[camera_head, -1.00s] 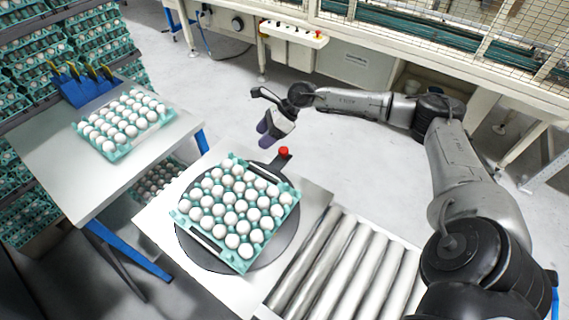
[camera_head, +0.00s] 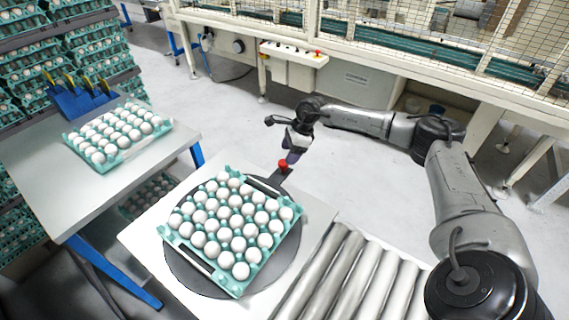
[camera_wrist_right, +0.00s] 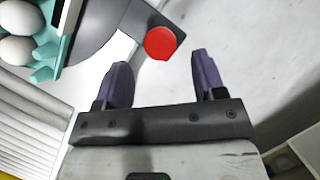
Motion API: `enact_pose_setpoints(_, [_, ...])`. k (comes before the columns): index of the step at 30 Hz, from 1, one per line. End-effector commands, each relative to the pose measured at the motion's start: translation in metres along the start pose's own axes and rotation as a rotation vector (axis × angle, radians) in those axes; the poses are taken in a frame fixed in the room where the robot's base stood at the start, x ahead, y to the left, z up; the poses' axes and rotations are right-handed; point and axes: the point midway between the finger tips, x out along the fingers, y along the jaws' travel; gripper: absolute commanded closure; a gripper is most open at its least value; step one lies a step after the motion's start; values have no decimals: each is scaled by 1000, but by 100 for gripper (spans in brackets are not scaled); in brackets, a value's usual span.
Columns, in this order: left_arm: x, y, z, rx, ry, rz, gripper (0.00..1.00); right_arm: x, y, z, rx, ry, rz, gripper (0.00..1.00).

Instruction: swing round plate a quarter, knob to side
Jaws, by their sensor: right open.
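The round grey plate (camera_head: 190,277) lies on the white table and bears a teal egg tray (camera_head: 173,236) full of white eggs. Its dark handle sticks out at the plate's far side and carries a red knob (camera_head: 283,164). My right gripper (camera_head: 293,158) is at the knob in the head view, partly overlapping the handle. In the right wrist view the knob (camera_wrist_right: 160,43) shows just beyond and between the two open purple fingertips (camera_wrist_right: 160,72), with nothing held. My left gripper is not in view.
A roller conveyor (camera_head: 345,275) adjoins the plate's table at the right. A second table (camera_head: 60,190) at the left holds another egg tray (camera_head: 101,166) and a blue rack (camera_head: 80,103). Stacked egg trays stand behind it. Open floor lies beyond the knob.

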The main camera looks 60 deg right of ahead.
Motion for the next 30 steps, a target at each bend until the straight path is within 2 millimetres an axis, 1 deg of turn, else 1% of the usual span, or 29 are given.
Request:
enact_pose_setpoints(1, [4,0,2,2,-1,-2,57,11,0,0,0,-1,2,36])
enact_pose_setpoints(3, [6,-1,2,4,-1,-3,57,19,0,0,1,-1,1,36])
enact_pose_setpoints(9, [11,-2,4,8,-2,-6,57,37,0,0,0,-1,0,36])
enact_pose_setpoints(15, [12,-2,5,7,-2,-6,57,43,0,0,0,-1,0,36])
enact_pose_setpoints(23, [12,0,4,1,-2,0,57,43,0,0,0,-1,0,36])
enact_pose_setpoints(30, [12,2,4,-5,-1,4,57,43,0,0,0,-1,0,58])
